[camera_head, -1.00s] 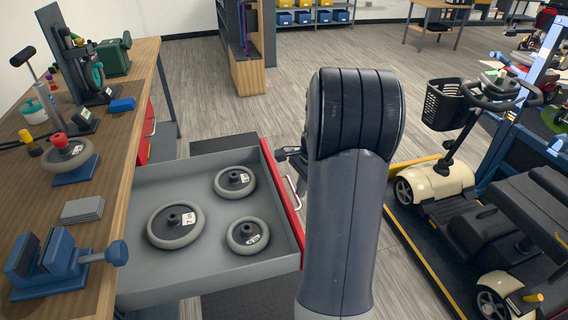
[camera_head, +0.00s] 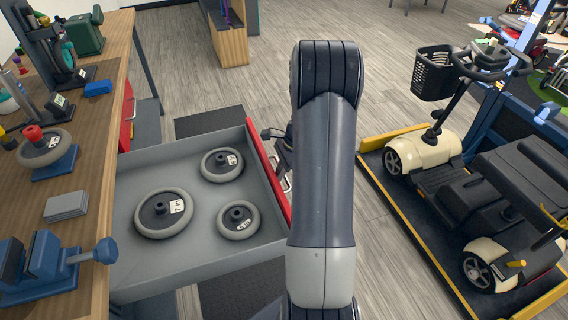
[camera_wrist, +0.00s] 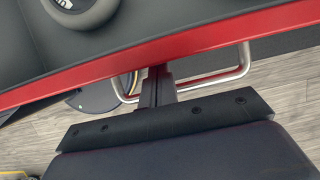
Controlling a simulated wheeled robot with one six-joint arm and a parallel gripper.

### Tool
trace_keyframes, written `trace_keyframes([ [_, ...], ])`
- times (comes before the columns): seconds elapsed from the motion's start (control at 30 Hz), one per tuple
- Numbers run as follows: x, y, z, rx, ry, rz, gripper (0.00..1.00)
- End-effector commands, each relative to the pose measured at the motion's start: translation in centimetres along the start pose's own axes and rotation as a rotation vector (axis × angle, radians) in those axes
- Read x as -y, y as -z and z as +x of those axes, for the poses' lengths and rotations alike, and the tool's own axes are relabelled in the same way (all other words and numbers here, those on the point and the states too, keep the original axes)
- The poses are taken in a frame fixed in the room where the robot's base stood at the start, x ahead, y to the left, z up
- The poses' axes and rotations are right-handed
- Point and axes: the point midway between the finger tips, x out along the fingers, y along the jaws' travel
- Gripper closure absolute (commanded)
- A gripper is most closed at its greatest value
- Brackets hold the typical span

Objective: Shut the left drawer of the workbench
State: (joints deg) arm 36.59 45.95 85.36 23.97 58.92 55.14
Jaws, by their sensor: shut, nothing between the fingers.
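The left drawer of the workbench (camera_head: 122,100) stands pulled out, with a grey tray (camera_head: 138,265) and a red front (camera_head: 268,172). Three grey-rimmed wheels (camera_head: 163,213) lie inside it. The red front also crosses the wrist view (camera_wrist: 200,41), with its metal handle (camera_wrist: 215,78) on the outer side. My gripper (camera_wrist: 157,74) is shut and empty, outside the drawer, with its fingertips at the red front and between the two ends of the handle. I cannot tell whether they touch. In the head view my arm hides most of my gripper.
A scooter (camera_head: 440,150) stands on a yellow-edged platform (camera_head: 415,235) to the right. A blue vise (camera_head: 45,262) and other tools are on the bench. A wooden shelf (camera_head: 228,45) stands farther back.

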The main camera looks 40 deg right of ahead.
Motion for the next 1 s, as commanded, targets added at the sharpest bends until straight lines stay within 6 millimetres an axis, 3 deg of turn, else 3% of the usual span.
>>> trace_keyframes([
  [0.57, -0.1, -0.6, 0.7, 0.001, -0.003, -0.002, 1.00],
  [0.77, -0.1, -3.0, 1.6, 0.001, -0.004, -0.006, 1.00],
  [1.0, -0.1, -8.6, 3.8, 0.002, -0.005, -0.008, 1.00],
])
